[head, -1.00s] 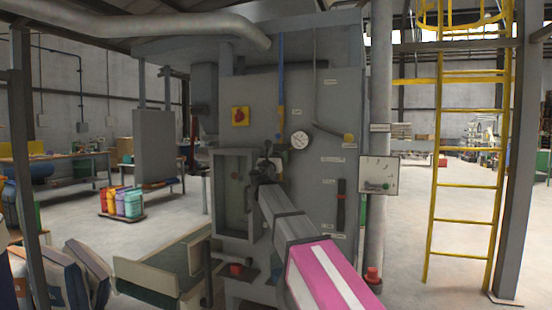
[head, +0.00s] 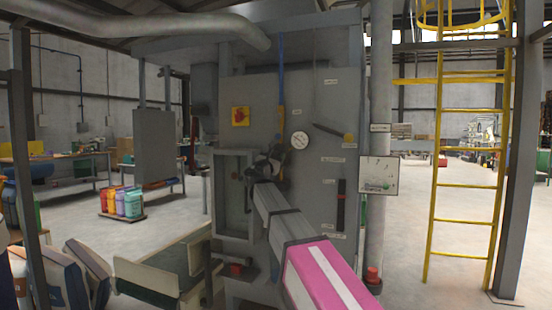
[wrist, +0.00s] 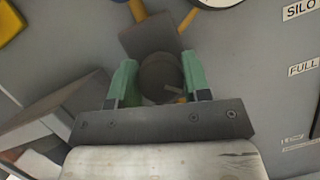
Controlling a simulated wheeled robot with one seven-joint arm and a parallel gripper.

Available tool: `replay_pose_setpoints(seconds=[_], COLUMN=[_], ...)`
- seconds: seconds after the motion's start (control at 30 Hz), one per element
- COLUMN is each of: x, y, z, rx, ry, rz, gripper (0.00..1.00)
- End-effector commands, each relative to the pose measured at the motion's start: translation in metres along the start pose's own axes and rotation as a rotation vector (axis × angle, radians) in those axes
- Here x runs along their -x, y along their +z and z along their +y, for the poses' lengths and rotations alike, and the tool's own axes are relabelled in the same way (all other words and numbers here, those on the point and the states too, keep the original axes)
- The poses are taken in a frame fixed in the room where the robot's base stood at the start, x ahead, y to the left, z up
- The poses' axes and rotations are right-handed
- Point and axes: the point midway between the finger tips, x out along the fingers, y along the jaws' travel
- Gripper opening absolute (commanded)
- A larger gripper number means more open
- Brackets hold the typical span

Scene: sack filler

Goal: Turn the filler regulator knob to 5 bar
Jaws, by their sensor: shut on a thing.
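The regulator knob (wrist: 160,75) is a round dark grey-brown piece below a dark block in the wrist view. My gripper (wrist: 160,88) has its two green fingers on either side of the knob and is shut on it. In the head view my gripper (head: 270,162) is at the front of the grey filler cabinet (head: 318,100), just right of its recessed box, and hides the knob. A round white pressure gauge (head: 300,140) is up and right of my gripper. Its reading is too small to make out, and only its lower edge shows in the wrist view (wrist: 217,3).
The conveyor (head: 165,270) and sacks (head: 58,278) stand at lower left. A yellow ladder (head: 465,185) is at right.

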Motion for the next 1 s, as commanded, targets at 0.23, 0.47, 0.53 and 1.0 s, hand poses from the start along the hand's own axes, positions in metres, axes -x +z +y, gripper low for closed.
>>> replay_pose_setpoints(seconds=[0.23, 0.47, 0.53, 1.0], x=[-0.0002, -0.0004, -0.0004, 0.0003], y=[-0.0001, -0.0001, -0.0002, 0.0002], z=[0.0008, 0.0002, 0.0002, 0.0000], rx=[-0.218, -0.420, -0.481, -0.889], ry=[-0.092, -0.177, -0.202, -0.371], rz=[0.007, 0.013, 0.015, 0.028], gripper=[0.20, 0.20, 0.20, 0.20])
